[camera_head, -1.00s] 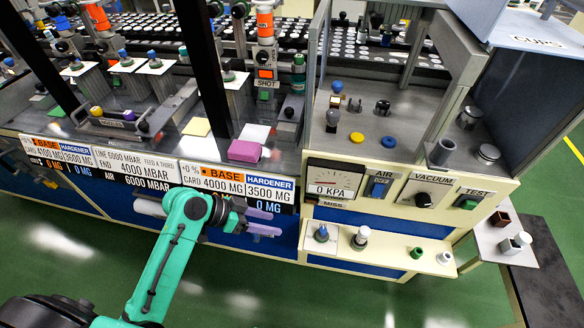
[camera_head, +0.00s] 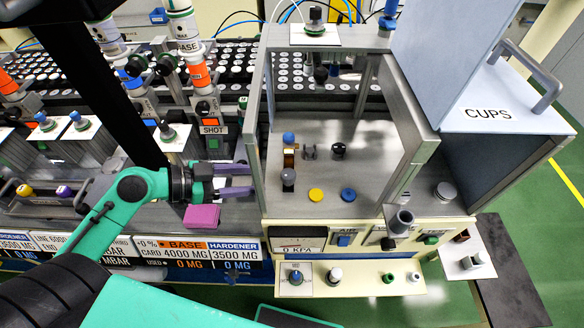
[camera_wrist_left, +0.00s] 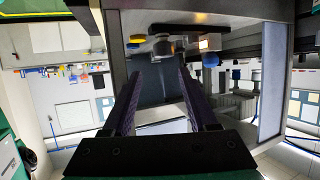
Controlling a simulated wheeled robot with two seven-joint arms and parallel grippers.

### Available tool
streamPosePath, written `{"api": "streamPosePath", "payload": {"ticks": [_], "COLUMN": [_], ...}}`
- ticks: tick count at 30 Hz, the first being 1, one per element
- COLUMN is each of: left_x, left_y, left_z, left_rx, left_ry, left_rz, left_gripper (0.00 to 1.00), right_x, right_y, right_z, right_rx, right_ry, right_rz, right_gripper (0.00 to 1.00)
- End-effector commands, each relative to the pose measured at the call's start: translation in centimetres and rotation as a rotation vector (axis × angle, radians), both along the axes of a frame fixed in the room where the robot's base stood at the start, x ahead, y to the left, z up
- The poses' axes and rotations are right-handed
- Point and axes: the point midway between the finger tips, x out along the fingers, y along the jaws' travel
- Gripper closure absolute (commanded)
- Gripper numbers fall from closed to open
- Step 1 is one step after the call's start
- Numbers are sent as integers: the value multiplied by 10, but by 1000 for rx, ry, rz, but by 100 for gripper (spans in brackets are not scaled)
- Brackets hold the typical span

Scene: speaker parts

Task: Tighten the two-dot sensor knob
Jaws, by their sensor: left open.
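My left gripper (camera_head: 238,180) is open and empty, with its two lavender fingers pointing right at the left wall of the glass-sided chamber. Its fingers also show in the left wrist view (camera_wrist_left: 162,80), apart, facing the chamber. Inside the chamber are a blue ball-topped part (camera_head: 288,138), an orange-and-white block (camera_head: 289,156), a grey part with a dark round top (camera_head: 288,177) and two dark knobs (camera_head: 309,152) (camera_head: 339,150). I cannot make out two dots on any knob, so I cannot tell which one is the sensor knob. My right gripper is not in view.
The chamber's left frame (camera_head: 254,130) stands right at my left fingertips. A pink block (camera_head: 202,216) lies below the gripper. A yellow disc (camera_head: 316,195) and a blue disc (camera_head: 348,195) lie on the chamber floor. A CUPS cabinet (camera_head: 480,105) stands at the right.

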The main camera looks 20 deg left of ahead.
Motion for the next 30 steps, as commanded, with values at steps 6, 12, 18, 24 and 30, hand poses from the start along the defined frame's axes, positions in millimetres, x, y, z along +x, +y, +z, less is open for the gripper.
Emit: {"api": "streamPosePath", "payload": {"ticks": [6, 12, 18, 24, 30], "left_x": [24, 46, 55, 55, 55], "left_y": [-33, -61, -77, -77, -77], "left_z": [-13, -27, -38, -39, -39], "left_rx": [0, -3, 2, 2, 2], "left_ry": [-2, -1, -1, 1, 0], "left_rz": [-1, 4, 1, 1, 1], "left_gripper": [41, 41, 41, 41, 100], "right_x": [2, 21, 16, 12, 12], "right_y": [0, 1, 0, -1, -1], "right_z": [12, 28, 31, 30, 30], "right_rx": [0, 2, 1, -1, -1], "right_ry": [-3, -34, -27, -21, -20], "right_rz": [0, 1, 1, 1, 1], "right_gripper": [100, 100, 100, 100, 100]}}
